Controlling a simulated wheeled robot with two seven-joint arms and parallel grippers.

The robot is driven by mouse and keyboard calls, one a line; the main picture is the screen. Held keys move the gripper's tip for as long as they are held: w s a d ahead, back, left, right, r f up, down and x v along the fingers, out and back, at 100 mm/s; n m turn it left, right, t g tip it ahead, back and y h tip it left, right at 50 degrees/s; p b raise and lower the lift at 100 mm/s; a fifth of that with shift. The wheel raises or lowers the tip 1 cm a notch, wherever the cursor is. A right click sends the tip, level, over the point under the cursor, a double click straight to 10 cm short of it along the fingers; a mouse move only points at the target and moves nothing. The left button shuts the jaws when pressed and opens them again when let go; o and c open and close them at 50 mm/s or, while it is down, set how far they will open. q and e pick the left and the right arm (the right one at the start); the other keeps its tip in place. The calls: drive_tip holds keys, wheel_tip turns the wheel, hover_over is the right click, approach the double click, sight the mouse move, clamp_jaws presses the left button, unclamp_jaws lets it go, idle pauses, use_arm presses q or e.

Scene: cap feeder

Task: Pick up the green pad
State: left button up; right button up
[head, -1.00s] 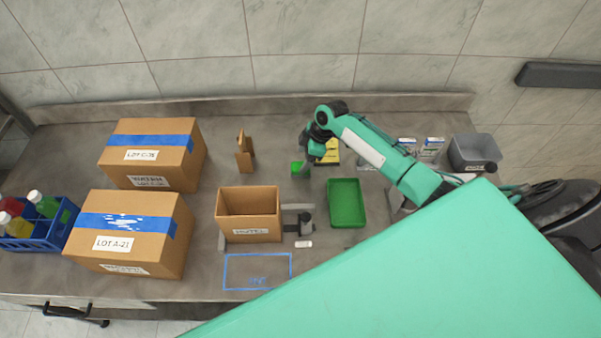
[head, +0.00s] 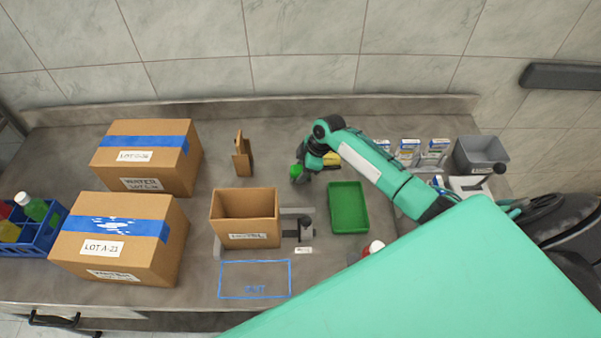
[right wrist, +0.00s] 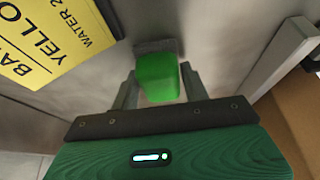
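The green pad (head: 295,169) is a small bright green block on the grey table, left of the yellow sign. In the right wrist view the green pad (right wrist: 158,78) lies between the two fingers, with a dark grey patch just beyond it. My right gripper (head: 299,178) is down at the pad. In the right wrist view its fingers (right wrist: 160,88) stand on either side of the pad, very close to it. I cannot tell whether they press on it. My left gripper is not in view.
A yellow sign (head: 332,159) lies beside the gripper. A green tray (head: 363,207) is to the right and an open carton (head: 245,217) is below left. A small brown stand (head: 243,160) is to the left. White cartons (head: 409,149) and a grey bin (head: 482,154) stand farther right.

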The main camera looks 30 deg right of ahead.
drive_tip(key=c, duration=0.5)
wheel_tip(320, 180, up, 20)
drive_tip(key=p, duration=1.1)
